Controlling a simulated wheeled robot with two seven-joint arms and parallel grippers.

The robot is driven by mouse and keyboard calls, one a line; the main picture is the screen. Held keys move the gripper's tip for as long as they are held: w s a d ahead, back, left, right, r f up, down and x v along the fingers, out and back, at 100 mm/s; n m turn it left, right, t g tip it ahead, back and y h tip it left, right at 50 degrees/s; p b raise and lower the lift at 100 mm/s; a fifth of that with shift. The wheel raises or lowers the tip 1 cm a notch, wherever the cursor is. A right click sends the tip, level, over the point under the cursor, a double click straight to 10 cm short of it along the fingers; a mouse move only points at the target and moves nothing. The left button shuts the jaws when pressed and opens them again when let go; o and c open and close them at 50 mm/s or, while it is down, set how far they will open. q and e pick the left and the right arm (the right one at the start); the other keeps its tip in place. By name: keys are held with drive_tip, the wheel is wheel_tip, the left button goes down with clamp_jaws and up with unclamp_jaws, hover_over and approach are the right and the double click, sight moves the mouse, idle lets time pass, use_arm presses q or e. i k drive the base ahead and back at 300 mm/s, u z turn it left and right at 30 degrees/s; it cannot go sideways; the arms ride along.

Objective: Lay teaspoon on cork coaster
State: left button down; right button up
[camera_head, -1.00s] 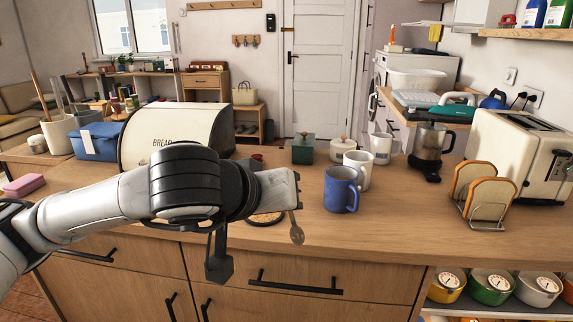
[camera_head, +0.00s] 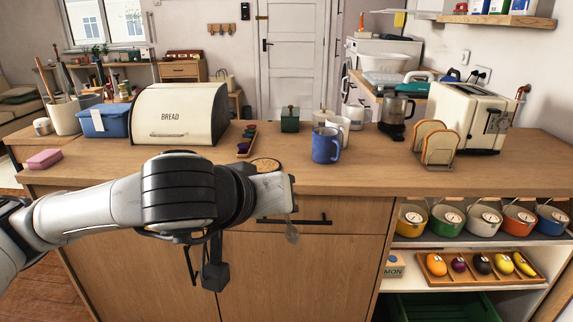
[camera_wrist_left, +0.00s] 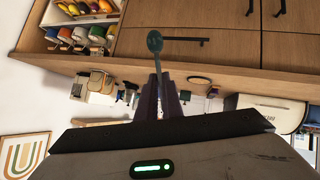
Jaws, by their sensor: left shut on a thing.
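The teaspoon (camera_head: 292,236) hangs bowl-down from my left gripper (camera_head: 293,205), in front of the counter's drawer fronts in the head view. In the left wrist view, the teaspoon (camera_wrist_left: 155,42) sticks out from between the two dark fingers of my left gripper (camera_wrist_left: 160,85), which are shut on its handle. The cork coaster (camera_head: 265,164) is a round tan disc with a dark rim, lying on the counter near its front edge. It is behind my gripper in the head view, its lower part covered by the arm. My right gripper is in neither view.
On the wooden counter (camera_head: 380,177), a blue mug (camera_head: 325,146) stands right of the coaster, with a white mug behind it. A dark tray of small items (camera_head: 246,140) and a bread bin (camera_head: 178,115) are left and behind. A toast rack (camera_head: 436,146) stands farther right.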

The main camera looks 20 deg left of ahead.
sight(263, 164)
drive_tip(key=i, duration=1)
drive_tip(key=u, duration=0.75)
